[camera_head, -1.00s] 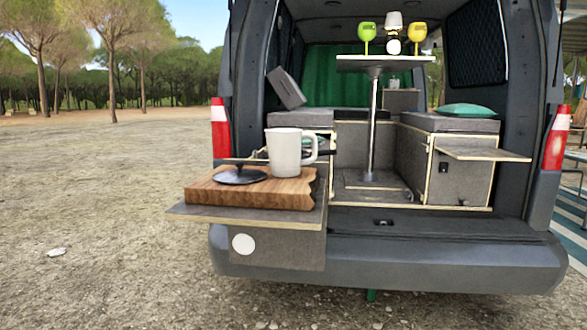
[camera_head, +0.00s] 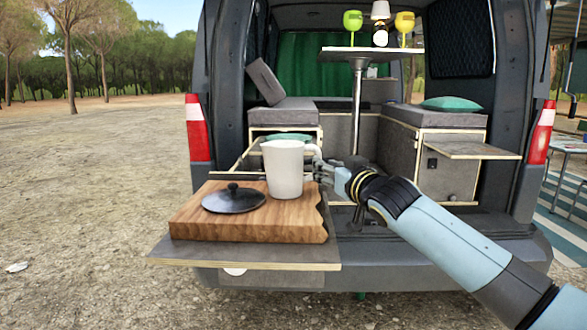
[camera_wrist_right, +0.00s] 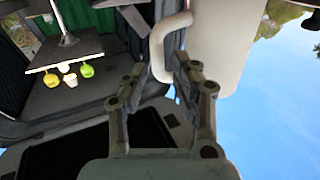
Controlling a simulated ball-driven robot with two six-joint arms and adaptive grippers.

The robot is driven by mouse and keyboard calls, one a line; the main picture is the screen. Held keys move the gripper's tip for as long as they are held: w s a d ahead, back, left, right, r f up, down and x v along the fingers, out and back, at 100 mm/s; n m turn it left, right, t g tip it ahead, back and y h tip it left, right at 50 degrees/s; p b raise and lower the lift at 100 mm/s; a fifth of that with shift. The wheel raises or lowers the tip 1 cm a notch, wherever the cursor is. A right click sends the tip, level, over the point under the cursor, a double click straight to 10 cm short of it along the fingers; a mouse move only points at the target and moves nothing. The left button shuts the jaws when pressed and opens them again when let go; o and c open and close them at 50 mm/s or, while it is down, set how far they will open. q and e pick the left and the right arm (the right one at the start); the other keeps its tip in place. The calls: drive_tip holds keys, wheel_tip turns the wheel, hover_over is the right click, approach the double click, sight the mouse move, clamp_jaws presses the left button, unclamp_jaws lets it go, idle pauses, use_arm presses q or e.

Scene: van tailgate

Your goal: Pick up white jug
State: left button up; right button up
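The white jug (camera_head: 284,172) stands upright on a wooden board (camera_head: 270,224), its handle (camera_head: 314,150) pointing right. A black lid (camera_head: 233,200) with a knob lies on the board to the left of the jug. My right gripper (camera_head: 322,171) is right beside the jug, at its handle. In the right wrist view my right gripper (camera_wrist_right: 160,70) is open. The jug (camera_wrist_right: 225,40) and its handle (camera_wrist_right: 158,45) show just beyond the fingertips, the handle in line with the gap. I cannot tell whether the fingers touch it. My left gripper is not in view.
The board lies on a grey shelf (camera_head: 240,252) sticking out from the van's tailgate. Behind the jug is an open drawer-like box with a green item (camera_head: 287,137). A pedestal table (camera_head: 372,53) with green and yellow cups stands inside. Open gravel is at the left.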

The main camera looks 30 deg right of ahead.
drive_tip(key=w, duration=0.4)
drive_tip(key=shift+w+d, duration=0.15)
drive_tip(key=shift+d, duration=0.2)
clamp_jaws()
drive_tip(key=shift+r, duration=0.1)
